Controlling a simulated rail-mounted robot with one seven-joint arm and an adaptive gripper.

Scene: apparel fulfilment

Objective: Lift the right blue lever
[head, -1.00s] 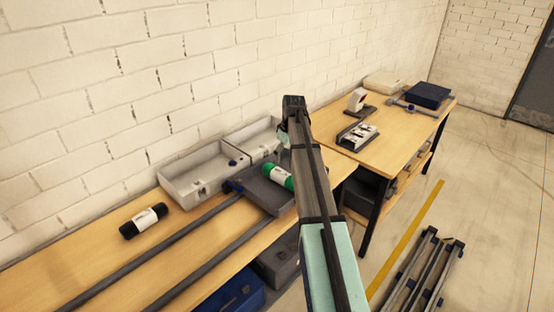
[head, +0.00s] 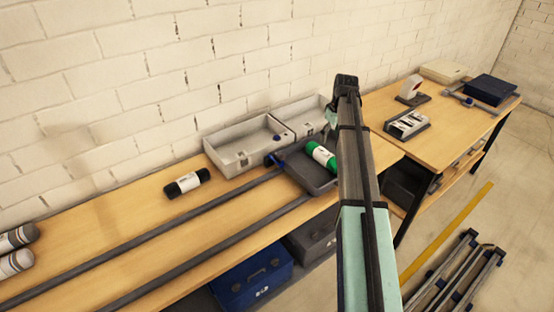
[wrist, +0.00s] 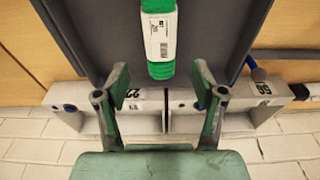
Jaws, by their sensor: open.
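A blue lever (head: 272,159) sits at the left corner of the dark grey tray (head: 303,178), where the rails meet it. It also shows in the wrist view as a thin blue piece (wrist: 237,72) right of the tray. I cannot tell whether this is the right lever; my arm hides part of the area in the head view. My gripper (wrist: 160,76) is open and empty in the wrist view, its fingers apart over the tray's end. It is clear of that blue piece. A green roll with a white label (head: 321,156) lies in the tray and also shows between the fingers (wrist: 160,30).
Two light grey bins (head: 235,155) stand against the wall behind the tray. Two dark rails (head: 190,210) run along the bench. A black roll (head: 188,183) lies on the bench. A second table (head: 445,125) stands at right. A blue box (head: 252,284) is below the bench.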

